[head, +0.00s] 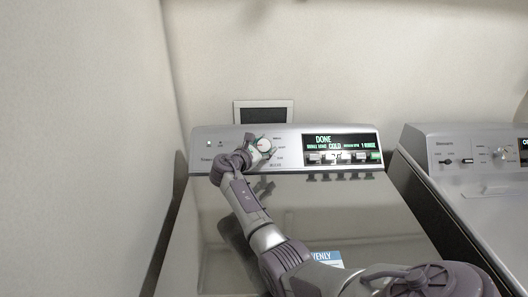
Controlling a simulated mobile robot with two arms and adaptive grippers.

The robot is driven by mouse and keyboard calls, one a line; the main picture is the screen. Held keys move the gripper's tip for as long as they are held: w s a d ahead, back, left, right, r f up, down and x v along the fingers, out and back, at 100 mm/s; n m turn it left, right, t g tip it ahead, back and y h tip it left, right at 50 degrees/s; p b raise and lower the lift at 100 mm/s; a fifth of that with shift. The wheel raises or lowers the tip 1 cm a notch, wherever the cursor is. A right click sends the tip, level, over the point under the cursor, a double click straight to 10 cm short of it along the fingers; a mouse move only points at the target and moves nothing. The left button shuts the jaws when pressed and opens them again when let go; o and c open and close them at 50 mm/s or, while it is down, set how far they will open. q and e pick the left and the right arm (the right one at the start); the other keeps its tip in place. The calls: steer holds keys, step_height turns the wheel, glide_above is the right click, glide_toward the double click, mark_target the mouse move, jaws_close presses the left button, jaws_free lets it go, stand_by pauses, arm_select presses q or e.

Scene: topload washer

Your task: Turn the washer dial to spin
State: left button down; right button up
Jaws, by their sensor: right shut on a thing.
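The washer display (340,148) is lit and reads "DONE", with "COLD" and other words below. My left gripper is not in view.
The washer's closed glossy lid (370,210) lies under my right arm, with a blue label (327,257) on it. A second machine (470,150) with its own knob stands close on the right. A wall (80,140) rises at the left. A dark framed panel (264,114) is behind the washer.

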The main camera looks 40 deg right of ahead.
steer(key=shift+f+m+g+b, duration=0.1)
steer(key=shift+m+g+b, duration=0.4)
steer(key=shift+m+g, duration=0.45)
steer(key=shift+m, duration=0.25)
steer(key=o, duration=1.2)
steer(key=v, duration=1.2)
steer(key=shift+r, duration=0.2)
steer(key=shift+r, duration=0.1)
